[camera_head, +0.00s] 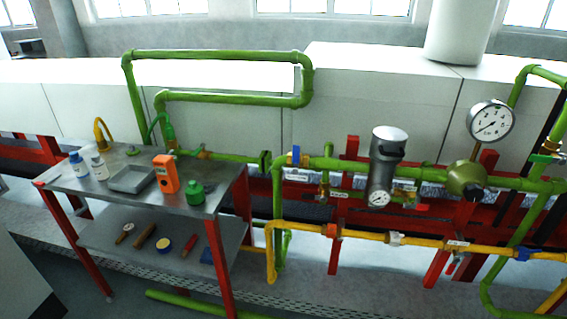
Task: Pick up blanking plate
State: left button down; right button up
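No object is clearly recognisable as the blanking plate. A small flat blue piece (207,256) lies at the right end of the lower shelf, partly behind a red table leg; I cannot tell whether it is the plate. A shallow grey tray-like piece (131,179) lies on the metal table top (150,198), between the bottles and an orange device (165,174). Neither of my grippers is in view.
The table top also holds a blue-and-white bottle (78,164), a white bottle (99,168) and a green container (195,194). The lower shelf (112,237) holds several small items. Green pipes (225,97), yellow pipes (365,236) and a gauge (491,121) crowd the right and back.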

aim_at(53, 176)
jog(key=i+j+u, duration=0.1)
jog(key=u, duration=0.75)
jog(key=i+j+u, duration=0.2)
jog(key=i+u, duration=0.7)
jog(key=i, duration=0.25)
